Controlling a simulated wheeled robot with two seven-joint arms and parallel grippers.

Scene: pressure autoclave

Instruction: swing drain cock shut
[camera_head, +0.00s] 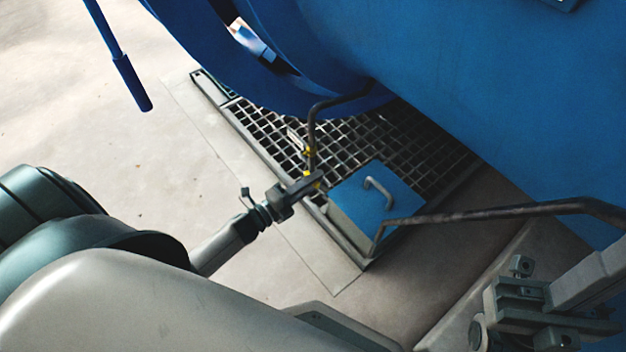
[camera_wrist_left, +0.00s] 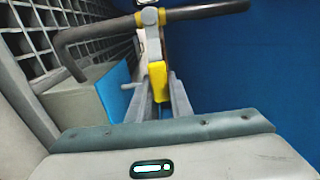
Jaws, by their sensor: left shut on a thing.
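The drain cock (camera_head: 307,151) sits on a thin dark pipe (camera_head: 313,118) that bends down from under the blue vessel, above the floor grating. In the left wrist view its grey body (camera_wrist_left: 150,18) is on the pipe, and a yellow lever (camera_wrist_left: 158,78) extends from it toward my gripper. My left gripper (camera_head: 314,182) is at the cock; in its wrist view the fingers (camera_wrist_left: 164,98) are shut on the yellow lever's end. My right gripper (camera_head: 535,305) is at the lower right, away from the cock; its jaw gap is unclear.
A blue-topped box with a handle (camera_head: 348,210) stands just right of my left gripper, on the grating (camera_head: 264,125). A dark bent pipe (camera_head: 490,213) runs across on the right. The large blue vessel (camera_head: 450,80) hangs overhead. The floor at left is clear.

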